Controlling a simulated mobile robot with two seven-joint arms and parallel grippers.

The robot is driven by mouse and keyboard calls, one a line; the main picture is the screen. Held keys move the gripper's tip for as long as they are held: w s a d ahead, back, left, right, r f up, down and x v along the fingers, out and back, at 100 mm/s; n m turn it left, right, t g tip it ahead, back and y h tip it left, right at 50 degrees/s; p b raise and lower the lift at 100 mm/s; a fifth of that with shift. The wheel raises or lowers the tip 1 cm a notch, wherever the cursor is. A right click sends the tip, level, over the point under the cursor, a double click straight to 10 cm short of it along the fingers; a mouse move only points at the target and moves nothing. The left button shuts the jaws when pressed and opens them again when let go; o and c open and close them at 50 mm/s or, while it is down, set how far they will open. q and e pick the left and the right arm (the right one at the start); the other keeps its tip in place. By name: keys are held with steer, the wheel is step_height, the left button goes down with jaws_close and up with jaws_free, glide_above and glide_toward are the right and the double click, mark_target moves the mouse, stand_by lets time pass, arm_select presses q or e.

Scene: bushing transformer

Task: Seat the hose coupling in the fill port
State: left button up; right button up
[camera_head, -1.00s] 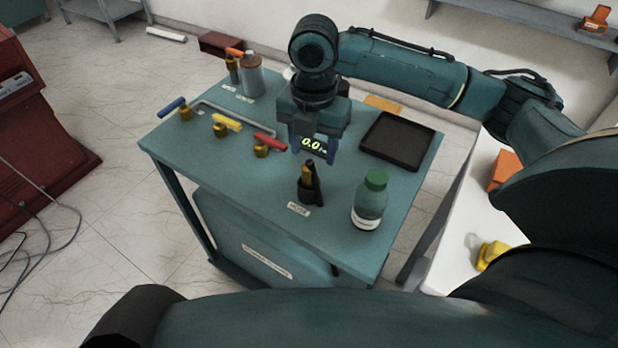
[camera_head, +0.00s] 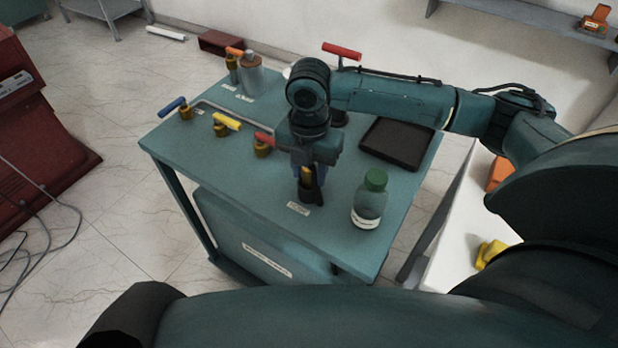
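The hose coupling (camera_head: 308,179) is a small brass-coloured piece upright in a black holder (camera_head: 310,194) near the front of the teal cart, behind a white label that seems to read HOSE. My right gripper (camera_head: 308,173) points down right at the coupling, with its fingers around or just behind it. The fingers are dark and small, so I cannot tell whether they touch or grip it. I cannot pick out the fill port for certain. My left gripper is not in view; a dark part of my own body fills the bottom edge.
Yellow (camera_head: 227,121), blue (camera_head: 172,106) and red (camera_head: 264,139) valve handles stand on the cart's left. A green-capped bottle (camera_head: 370,200) stands close on the right of the holder. A black tray (camera_head: 398,143) lies behind it. Grey canister (camera_head: 250,76) at back left.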

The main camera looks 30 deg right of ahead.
steer(key=c, duration=0.7)
steer(key=shift+r, duration=0.15)
